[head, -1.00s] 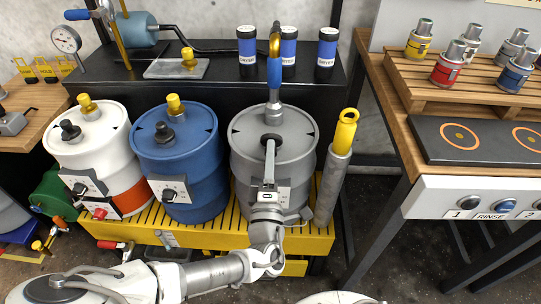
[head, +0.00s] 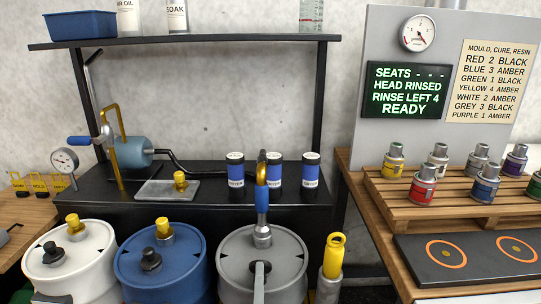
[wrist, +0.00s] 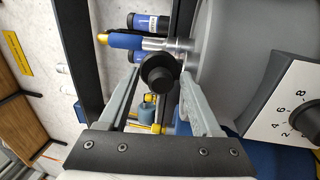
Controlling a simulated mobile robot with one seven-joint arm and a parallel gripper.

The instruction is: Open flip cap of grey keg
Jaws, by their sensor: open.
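The grey keg (head: 290,262) stands at the right of a row of kegs, cut off by the bottom of the head view. Its side and dial plate (wrist: 290,105) show in the wrist view. My gripper (head: 260,274) is over the near part of its lid. In the wrist view, my gripper (wrist: 160,88) is open, with the round black cap (wrist: 158,70) between its fingertips; I cannot tell whether either finger touches it. In the head view my gripper mostly hides this cap. A blue-handled metal fitting (head: 262,205) stands upright at the back of the keg's lid.
A blue keg (head: 165,270) and white keg (head: 70,262) stand left, each with black and yellow caps. A yellow-topped grey cylinder (head: 332,258) stands close right. Dryer canisters (head: 311,172) sit behind. The screen (head: 408,90) reads "HEAD RINSED", "RINSE LEFT 4", "READY".

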